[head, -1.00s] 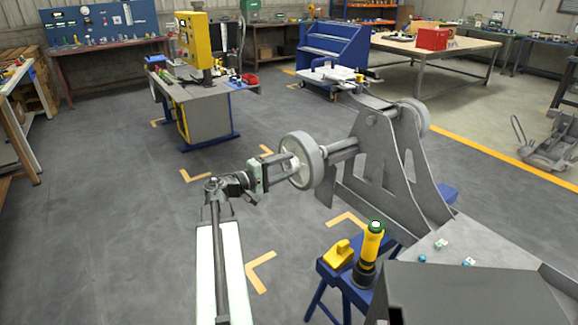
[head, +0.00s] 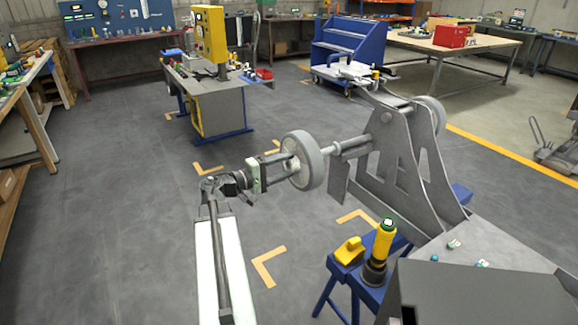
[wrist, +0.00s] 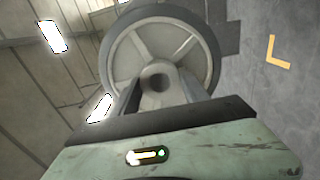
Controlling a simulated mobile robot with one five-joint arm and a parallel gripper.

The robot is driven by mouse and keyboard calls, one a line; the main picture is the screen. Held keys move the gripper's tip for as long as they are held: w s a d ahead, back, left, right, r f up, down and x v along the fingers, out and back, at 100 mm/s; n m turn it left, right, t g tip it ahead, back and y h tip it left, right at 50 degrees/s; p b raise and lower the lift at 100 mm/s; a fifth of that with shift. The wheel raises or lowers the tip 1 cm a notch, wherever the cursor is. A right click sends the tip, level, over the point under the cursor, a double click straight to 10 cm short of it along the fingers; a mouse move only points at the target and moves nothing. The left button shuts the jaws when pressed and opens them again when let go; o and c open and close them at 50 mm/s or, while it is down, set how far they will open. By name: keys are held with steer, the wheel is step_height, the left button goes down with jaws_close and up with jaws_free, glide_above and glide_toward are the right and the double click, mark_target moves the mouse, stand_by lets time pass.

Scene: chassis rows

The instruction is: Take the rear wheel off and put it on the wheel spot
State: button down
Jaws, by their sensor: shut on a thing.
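The rear wheel (head: 316,163) is a grey wheel with a pale rim, upright at the left end of the chassis (head: 400,160). It lines up with the axle (head: 352,146), whose thinner end reaches toward the wheel's inner face. I cannot tell whether the axle tip is still inside the hub. My gripper (head: 289,162) is shut on the wheel from its outer side. In the wrist view the wheel (wrist: 205,50) fills the upper middle, its spokes and dark hub hole between my fingers. I cannot make out which place is the wheel spot.
A blue stand (head: 345,285) with yellow tools stands in front of the chassis. A grey workbench (head: 212,90) with a yellow panel is behind, left. Blue steps (head: 348,45) stand at the back.

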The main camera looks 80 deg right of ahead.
steer(key=shift+v, duration=1.45)
